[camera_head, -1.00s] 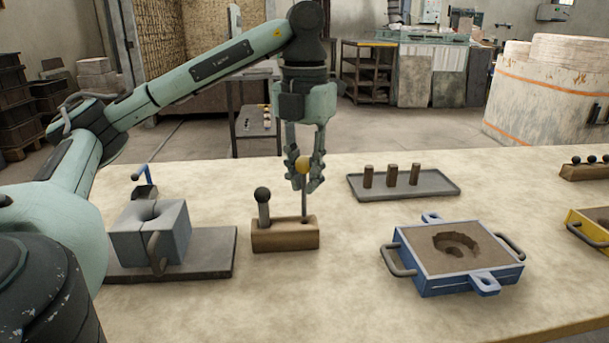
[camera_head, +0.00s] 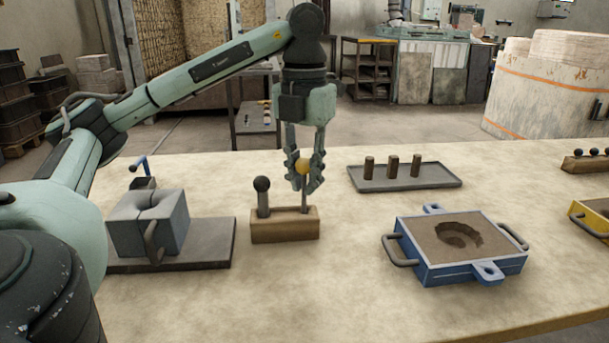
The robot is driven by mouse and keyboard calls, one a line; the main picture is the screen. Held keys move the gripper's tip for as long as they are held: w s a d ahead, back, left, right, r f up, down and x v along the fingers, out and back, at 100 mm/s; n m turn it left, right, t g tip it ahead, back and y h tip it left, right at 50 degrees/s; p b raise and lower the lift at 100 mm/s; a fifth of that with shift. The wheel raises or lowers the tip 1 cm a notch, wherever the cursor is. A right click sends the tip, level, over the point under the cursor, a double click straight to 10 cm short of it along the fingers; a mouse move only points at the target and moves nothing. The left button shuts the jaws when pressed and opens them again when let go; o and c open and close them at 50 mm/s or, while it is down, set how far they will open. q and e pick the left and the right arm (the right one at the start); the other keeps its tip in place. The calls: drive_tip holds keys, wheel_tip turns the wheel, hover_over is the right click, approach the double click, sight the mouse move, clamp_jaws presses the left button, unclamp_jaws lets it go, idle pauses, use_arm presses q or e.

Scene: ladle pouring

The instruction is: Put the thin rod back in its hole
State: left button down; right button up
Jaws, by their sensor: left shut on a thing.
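The thin rod (camera_head: 304,196) has a yellow ball at its top and stands upright. My left gripper (camera_head: 305,181) points down and is shut on it near the ball. The rod's lower end meets the right part of the top of the wooden block (camera_head: 285,231). It looks to be in the hole there, but I cannot tell how deep. A thicker rod with a dark ball (camera_head: 262,197) stands in the left part of the same block. My right gripper is not in view.
A grey split mould (camera_head: 148,225) stands on a dark plate to the left. A blue sand-filled box (camera_head: 460,262) with handles is at the right. Behind it a grey tray (camera_head: 405,178) holds three brown pegs. The table front is clear.

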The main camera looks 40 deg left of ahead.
sight(305, 159)
use_arm(q)
drive_tip(key=shift+f+b, duration=0.85)
drive_tip(key=shift+f, duration=0.35)
drive_tip(key=c, duration=1.3)
unclamp_jaws()
drive_tip(key=shift+o, duration=0.7)
drive_tip(key=o, duration=0.5)
drive_tip(key=shift+r, duration=0.1)
wheel_tip(305, 159, up, 6)
drive_tip(key=p, duration=0.5)
